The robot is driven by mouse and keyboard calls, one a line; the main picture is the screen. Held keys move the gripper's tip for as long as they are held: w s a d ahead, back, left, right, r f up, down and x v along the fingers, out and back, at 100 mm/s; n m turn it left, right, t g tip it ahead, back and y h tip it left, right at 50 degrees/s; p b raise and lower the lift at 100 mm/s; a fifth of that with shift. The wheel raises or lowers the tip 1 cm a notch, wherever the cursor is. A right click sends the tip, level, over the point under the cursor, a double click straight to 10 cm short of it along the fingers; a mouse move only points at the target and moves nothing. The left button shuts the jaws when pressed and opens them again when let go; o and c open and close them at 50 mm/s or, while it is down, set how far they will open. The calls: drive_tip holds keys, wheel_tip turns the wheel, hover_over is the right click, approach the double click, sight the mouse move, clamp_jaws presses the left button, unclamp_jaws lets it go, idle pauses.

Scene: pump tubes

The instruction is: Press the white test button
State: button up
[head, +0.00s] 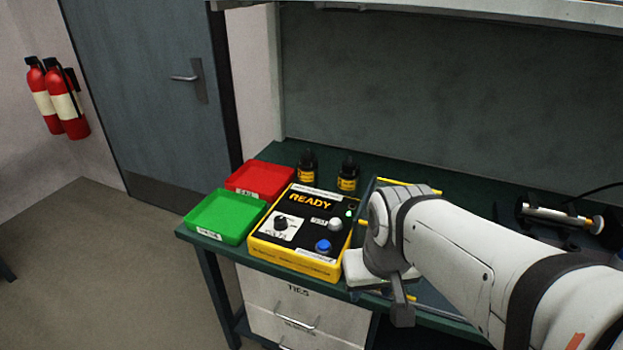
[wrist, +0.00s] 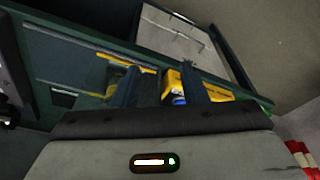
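The yellow-and-black tester box (head: 264,246) sits on the bench, its display reading READY in the head view. The white button (head: 335,224) is on the right of its top panel, with a small label to its left. A blue button (head: 323,246) is just below it. In the wrist view, part of the yellow box (wrist: 215,94) and the blue button (wrist: 179,100) show; I cannot make out the white button there. My gripper (wrist: 157,86) has its two dark fingers apart, with nothing visible held. In the head view my arm hides the fingers, right of the box.
A red tray (head: 262,178) and a green tray (head: 221,216) sit left of the box. Two dark bottles (head: 307,168) (head: 347,176) stand behind it. A cylindrical item (head: 550,214) lies at the right. Drawers (head: 300,305) are below the bench top.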

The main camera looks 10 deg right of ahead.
drive_tip(key=shift+w, duration=0.1)
clamp_jaws()
idle(1.2)
